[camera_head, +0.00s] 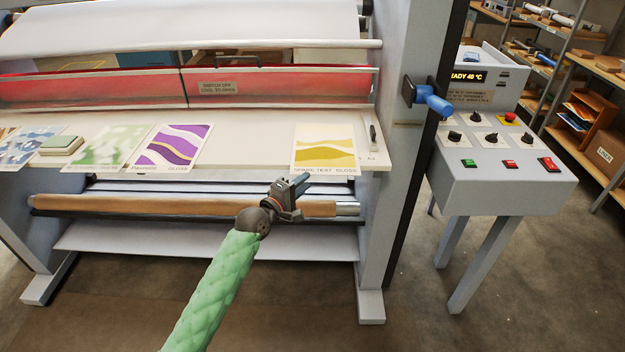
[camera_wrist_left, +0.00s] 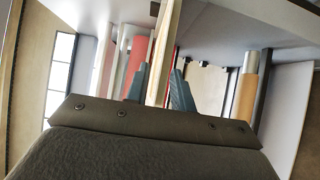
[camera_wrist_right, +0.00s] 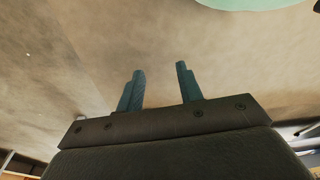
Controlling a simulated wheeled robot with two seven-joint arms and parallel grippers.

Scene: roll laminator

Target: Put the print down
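Prints lie flat on the laminator's cream feed table (camera_head: 262,142). A yellow one (camera_head: 324,146) lies at the right, its label partly readable as a spare test gloss. A purple-and-yellow one (camera_head: 174,144) lies left of centre, and a green-and-white one (camera_head: 108,146) is beside it. My left gripper (camera_head: 301,184) is just in front of the table's front edge, below the yellow print. In the left wrist view its fingers (camera_wrist_left: 159,90) are apart, with the table's edge showing between them; I see no print held. My right gripper (camera_wrist_right: 160,85) is open and empty over the floor.
A blue-and-white print (camera_head: 25,148) and a green-topped block (camera_head: 61,145) are at the table's left. A brown roll (camera_head: 170,205) runs below the table. The red guard (camera_head: 280,87) is behind it. A blue crank handle (camera_head: 433,100) and control console (camera_head: 500,180) stand at the right.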

